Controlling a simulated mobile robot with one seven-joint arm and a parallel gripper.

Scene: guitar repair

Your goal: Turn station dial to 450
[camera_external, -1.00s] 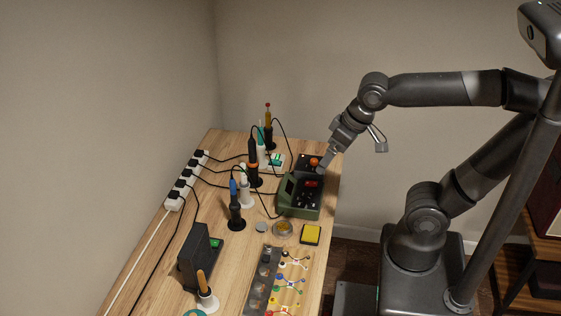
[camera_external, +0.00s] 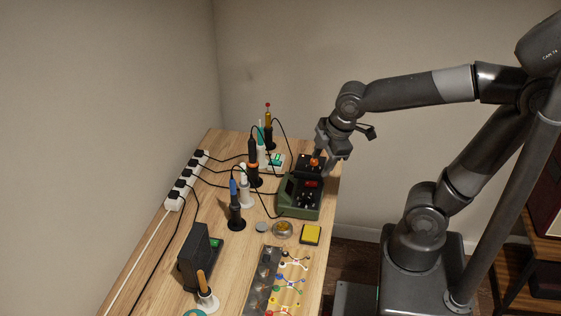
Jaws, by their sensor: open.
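The green soldering station (camera_external: 297,211) stands near the right edge of the wooden bench, with a dark sloped front panel, a small red display (camera_external: 311,184) and dark knobs (camera_external: 306,199) below it. The number on the display is too small to read. My gripper (camera_external: 326,167) is open and points down at the far right end of the station, close to an orange knob-like part (camera_external: 314,162) on a dark unit behind it. I cannot tell whether a finger touches that part. Nothing shows between the fingers.
Several irons in holders (camera_external: 236,215) stand left of the station. A white power strip (camera_external: 187,180) with black cables runs along the bench's left side. A yellow sponge (camera_external: 310,234), a round tin (camera_external: 283,229) and a grey parts tray (camera_external: 262,281) lie nearer the camera.

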